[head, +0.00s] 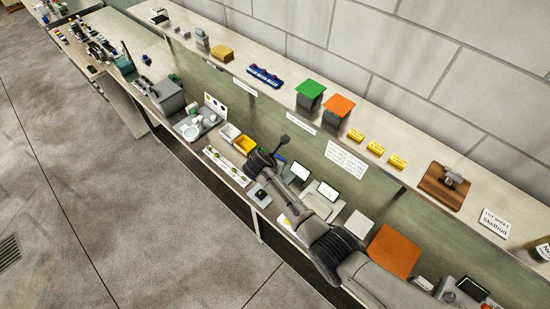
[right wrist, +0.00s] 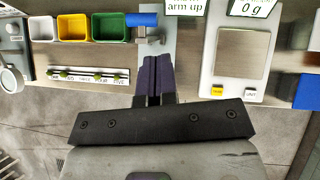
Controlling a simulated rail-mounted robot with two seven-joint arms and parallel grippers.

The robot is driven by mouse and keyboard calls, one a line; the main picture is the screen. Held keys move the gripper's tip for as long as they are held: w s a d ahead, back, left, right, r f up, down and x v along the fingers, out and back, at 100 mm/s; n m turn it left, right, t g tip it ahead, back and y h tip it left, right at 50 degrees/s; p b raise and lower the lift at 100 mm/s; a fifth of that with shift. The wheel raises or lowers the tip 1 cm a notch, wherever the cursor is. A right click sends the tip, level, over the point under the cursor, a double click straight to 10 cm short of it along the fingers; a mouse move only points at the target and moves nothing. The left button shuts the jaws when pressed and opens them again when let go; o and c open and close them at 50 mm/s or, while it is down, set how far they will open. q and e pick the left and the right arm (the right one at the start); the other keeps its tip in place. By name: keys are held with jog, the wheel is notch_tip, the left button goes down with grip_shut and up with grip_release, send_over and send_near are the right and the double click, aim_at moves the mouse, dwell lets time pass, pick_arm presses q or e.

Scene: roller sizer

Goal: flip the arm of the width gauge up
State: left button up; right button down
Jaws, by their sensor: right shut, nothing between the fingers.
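The width gauge (right wrist: 152,42) is a small grey metal piece at the top middle of the right wrist view, by a card reading "arm up" (right wrist: 185,6). A blue bar (right wrist: 142,19) lies level at its upper left. I cannot tell for sure which part is its arm. My right gripper (right wrist: 158,60) has dark purple fingers, closed together and empty. In the picture the fingertips are just below and right of the gauge; contact cannot be told. In the head view my right arm covers much of this spot. My left gripper is out of view.
White, yellow (right wrist: 75,27) and green (right wrist: 110,27) bins stand left of the gauge. A strip (right wrist: 88,75) with several green pieces lies below them. A scale (right wrist: 240,55) reading "0 g" stands right. The upper shelf holds green (head: 310,88) and orange-topped boxes (head: 338,106).

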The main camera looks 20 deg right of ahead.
jog(key=r, duration=0.1)
jog(key=s+r, duration=0.1)
jog(key=shift+a+r, duration=0.3)
jog(key=shift+a, duration=0.05)
jog(key=shift+w, duration=0.1)
dwell(0.4)
